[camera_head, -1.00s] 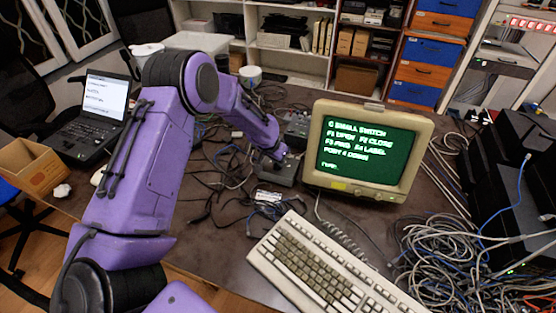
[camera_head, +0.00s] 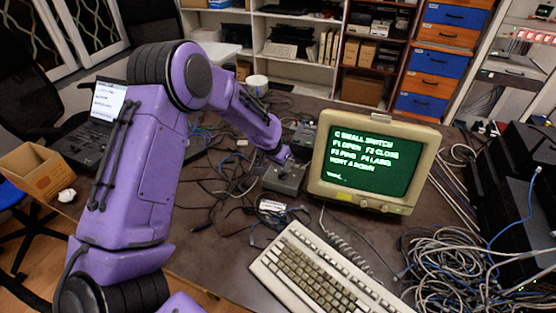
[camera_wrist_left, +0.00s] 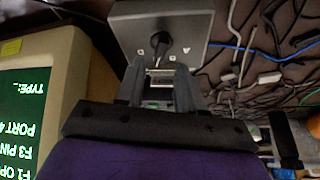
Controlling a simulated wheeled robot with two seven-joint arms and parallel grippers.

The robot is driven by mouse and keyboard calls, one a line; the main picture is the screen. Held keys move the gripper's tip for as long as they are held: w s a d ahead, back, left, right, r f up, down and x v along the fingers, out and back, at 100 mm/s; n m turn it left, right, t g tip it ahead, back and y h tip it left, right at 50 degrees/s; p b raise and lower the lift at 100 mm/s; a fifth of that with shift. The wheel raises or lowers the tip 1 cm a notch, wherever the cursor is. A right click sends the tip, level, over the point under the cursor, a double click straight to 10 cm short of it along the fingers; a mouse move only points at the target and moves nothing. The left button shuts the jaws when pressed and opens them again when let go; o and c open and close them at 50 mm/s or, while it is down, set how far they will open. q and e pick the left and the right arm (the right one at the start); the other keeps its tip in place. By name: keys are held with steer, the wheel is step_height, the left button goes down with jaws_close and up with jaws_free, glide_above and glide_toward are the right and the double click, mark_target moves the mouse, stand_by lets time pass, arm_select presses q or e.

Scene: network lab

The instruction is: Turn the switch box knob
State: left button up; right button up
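The grey metal switch box (camera_head: 285,177) sits on the desk just left of the monitor. In the left wrist view, the box (camera_wrist_left: 192,22) is at the top, with a dark knob (camera_wrist_left: 160,41) on its face and small labels around it. My left gripper (camera_wrist_left: 159,70) has its two fingers apart, with a visible gap between them. The knob shows just beyond the fingertips; I cannot tell whether they touch it. In the head view, my left gripper (camera_head: 285,160) is over the box, and the wrist hides the knob. My right gripper is in neither view.
A beige monitor (camera_head: 372,160) with green screen stands right of the box. A keyboard (camera_head: 320,272) lies in front. Tangled cables (camera_head: 212,180) cover the desk left of the box, and more (camera_head: 450,265) lie at right. A laptop (camera_head: 100,115) is partly behind my arm.

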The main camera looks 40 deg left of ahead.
arm_select(q)
steer(key=v, duration=0.6)
steer(key=shift+s+r, duration=0.15)
steer(key=shift+s, duration=0.05)
